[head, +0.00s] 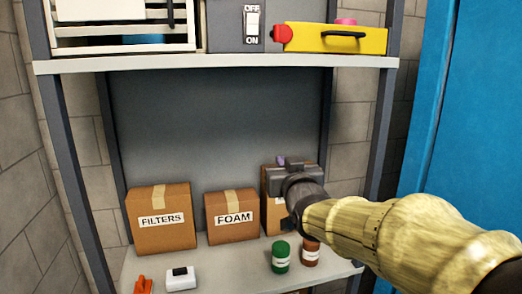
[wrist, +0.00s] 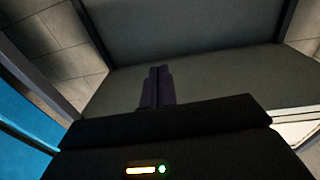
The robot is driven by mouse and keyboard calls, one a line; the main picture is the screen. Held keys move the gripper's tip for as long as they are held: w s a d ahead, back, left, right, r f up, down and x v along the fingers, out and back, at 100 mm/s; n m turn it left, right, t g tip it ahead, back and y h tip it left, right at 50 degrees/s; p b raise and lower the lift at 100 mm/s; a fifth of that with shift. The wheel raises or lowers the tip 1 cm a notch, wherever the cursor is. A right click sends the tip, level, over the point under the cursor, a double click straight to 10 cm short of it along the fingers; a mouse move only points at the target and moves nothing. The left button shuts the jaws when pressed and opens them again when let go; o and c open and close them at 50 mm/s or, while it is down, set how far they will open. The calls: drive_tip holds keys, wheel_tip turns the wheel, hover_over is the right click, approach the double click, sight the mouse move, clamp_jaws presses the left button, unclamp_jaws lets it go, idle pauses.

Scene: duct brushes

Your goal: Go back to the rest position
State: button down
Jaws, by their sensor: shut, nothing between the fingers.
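My gripper (wrist: 157,72) shows in the wrist view with its two dark purple fingers pressed together and nothing between them. In the head view my gripper (head: 281,160) is at the end of my tan arm, in front of the cardboard box on the right of the lower shelf. The fingers point away from me, and my wrist hides part of that box and its label.
The lower shelf (head: 220,262) holds boxes marked FILTERS (head: 160,238) and FOAM (head: 232,236), a green jar (head: 280,258), a brown jar (head: 310,254), a white item (head: 181,279) and an orange item (head: 143,286). A yellow box (head: 335,39) and grey switch box (head: 232,25) stand above.

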drive_tip(key=s+d+f+m+g+h, duration=0.1)
drive_tip(key=s+d+f+g, duration=0.25)
drive_tip(key=f, duration=0.55)
drive_tip(key=s+d+f+g+h, duration=0.15)
drive_tip(key=s+f+g, duration=0.3)
drive_tip(key=f, duration=0.45)
drive_tip(key=s+d+f+m+g+h, duration=0.1)
drive_tip(key=s+d+f+g, duration=0.3)
drive_tip(key=f, duration=0.5)
drive_tip(key=s+f+g, duration=0.1)
drive_tip(key=s+f, duration=0.2)
drive_tip(key=s, duration=0.2)
drive_tip(key=s+d+f+g, duration=0.1)
drive_tip(key=s+f+g, duration=0.1)
drive_tip(key=s, duration=0.4)
drive_tip(key=shift+f, duration=0.85)
drive_tip(key=shift+s+d, duration=0.1)
